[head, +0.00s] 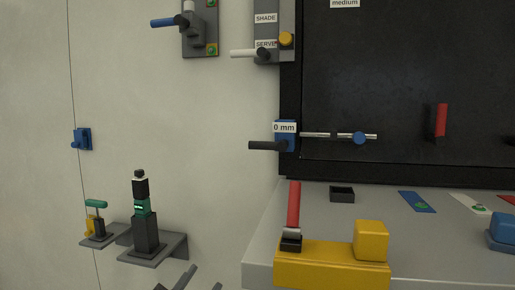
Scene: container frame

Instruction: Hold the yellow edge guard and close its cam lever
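The yellow edge guard (325,268) sits over the front edge of the grey worktop, at the lower middle of the head view. A raised yellow block (371,240) stands at its right end. Its cam lever (293,205) has a red handle that stands nearly upright from a dark pivot at the left end. My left gripper (206,277) shows only as two dark fingertips at the bottom edge, left of the guard and apart from it. The tips are spread with nothing visible between them. My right gripper is not in view.
The grey worktop (380,215) carries a small black box (342,194), a blue card (417,201) and a blue block (503,230). A rod (325,136) with a blue knob juts out above it. Left wall shelves hold a black-and-green tool (142,212) and a green-handled clamp (97,220).

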